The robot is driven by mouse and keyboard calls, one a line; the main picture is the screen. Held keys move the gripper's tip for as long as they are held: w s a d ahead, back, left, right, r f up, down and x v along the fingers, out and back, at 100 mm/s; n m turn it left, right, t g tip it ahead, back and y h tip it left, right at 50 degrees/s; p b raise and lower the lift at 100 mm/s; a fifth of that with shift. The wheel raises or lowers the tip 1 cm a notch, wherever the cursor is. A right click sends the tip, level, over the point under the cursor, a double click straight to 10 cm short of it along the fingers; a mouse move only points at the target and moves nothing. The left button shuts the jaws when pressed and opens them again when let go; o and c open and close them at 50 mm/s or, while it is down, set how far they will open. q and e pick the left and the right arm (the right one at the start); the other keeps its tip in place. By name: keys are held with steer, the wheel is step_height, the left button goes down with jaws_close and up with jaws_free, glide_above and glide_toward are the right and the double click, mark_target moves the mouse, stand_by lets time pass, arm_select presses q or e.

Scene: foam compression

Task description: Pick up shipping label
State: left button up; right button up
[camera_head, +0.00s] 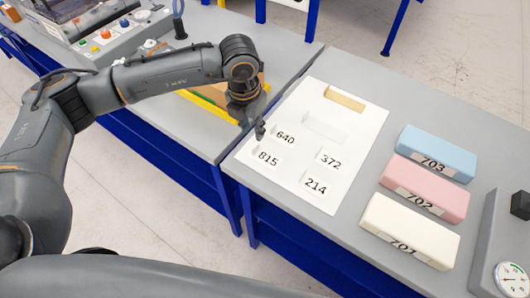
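A white board (350,150) lies on the grey table and carries small white number labels. Label 640 (285,139) and label 815 (268,158) are at its left. Label 372 (330,160) and label 214 (315,187) are to their right. I cannot tell which one is the shipping label. My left gripper (259,129) points down near the board's left edge, just above label 640 in the picture. Its fingers are small and dark, so their opening is unclear. My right gripper is not in view.
Blue (436,148), pink (428,188) and cream (410,230) foam blocks with labels 703, 702 and 701 stand right of the board. A tan strip (345,99) lies at its top. A device with a gauge (511,278) is at the right edge.

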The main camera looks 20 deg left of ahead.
mark_target(256, 146)
arm_select(q)
step_height(256, 146, down, 3)
steer(key=shift+w+r, duration=0.1)
steer(key=shift+w, duration=0.05)
steer(key=shift+d+f+p, duration=0.1)
steer(key=shift+f+p, duration=0.15)
steer(key=shift+p, duration=0.25)
steer(key=f+p, duration=0.2)
steer(key=f, duration=0.1)
steer(key=shift+w+f, duration=0.2)
steer(key=shift+f, duration=0.1)
steer(key=shift+w+f, duration=0.1)
steer(key=shift+f, duration=0.55)
jaws_close()
